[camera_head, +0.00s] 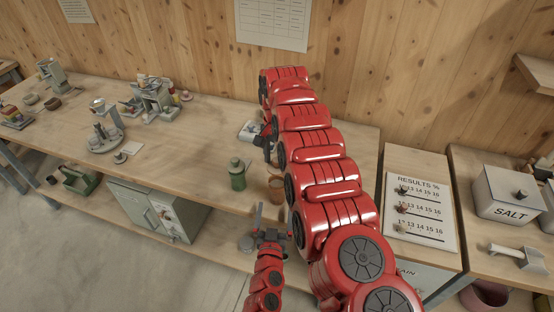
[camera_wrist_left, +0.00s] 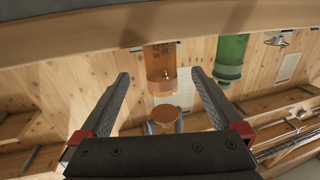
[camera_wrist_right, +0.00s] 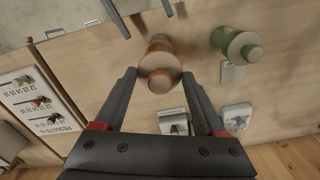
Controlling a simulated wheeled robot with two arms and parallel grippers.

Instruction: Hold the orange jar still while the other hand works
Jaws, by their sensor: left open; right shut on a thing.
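The orange jar (camera_head: 276,188) stands near the bench's front edge, beside my right arm in the head view. In the right wrist view the jar (camera_wrist_right: 158,62) lies between the fingertips of my right gripper (camera_head: 268,150), which is shut on it near its lid. My left gripper (camera_head: 273,222) is open and empty, nearer the camera and in front of the bench edge. In the left wrist view the jar (camera_wrist_left: 161,65) appears upside down, ahead of and between the open fingers. Exact finger contact is hard to see.
A green jar (camera_head: 237,174) stands just left of the orange jar. My right arm covers much of the bench's right part. A results board (camera_head: 420,212) and a salt box (camera_head: 508,194) are to the right. Bench apparatus (camera_head: 152,98) stands farther left.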

